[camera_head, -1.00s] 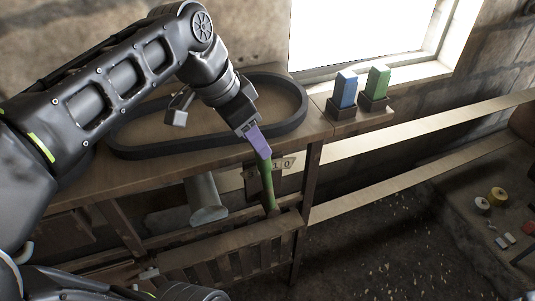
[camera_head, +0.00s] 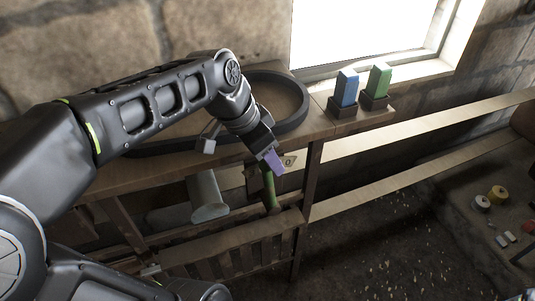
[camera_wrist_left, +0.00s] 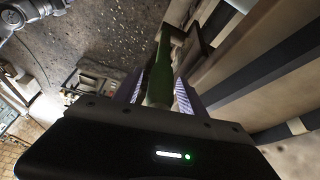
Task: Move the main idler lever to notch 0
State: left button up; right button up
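The main idler lever is a green handle (camera_head: 268,186) standing up from a slot at the right end of the wooden frame. It also shows in the left wrist view (camera_wrist_left: 160,72), between my two purple fingers. My left gripper (camera_head: 273,160) is at the lever's upper end. Its fingers (camera_wrist_left: 158,92) stand on both sides of the handle, with a visible gap on the left side, so it looks open around the lever. My right gripper is not in view.
A blue block (camera_head: 346,88) and a green block (camera_head: 378,80) stand in holders by the window. A grey cylinder (camera_head: 207,198) is left of the lever. Long pale belts (camera_head: 410,123) run off right.

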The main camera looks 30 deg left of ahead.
pick_arm(q)
grip_shut()
dwell(1.2)
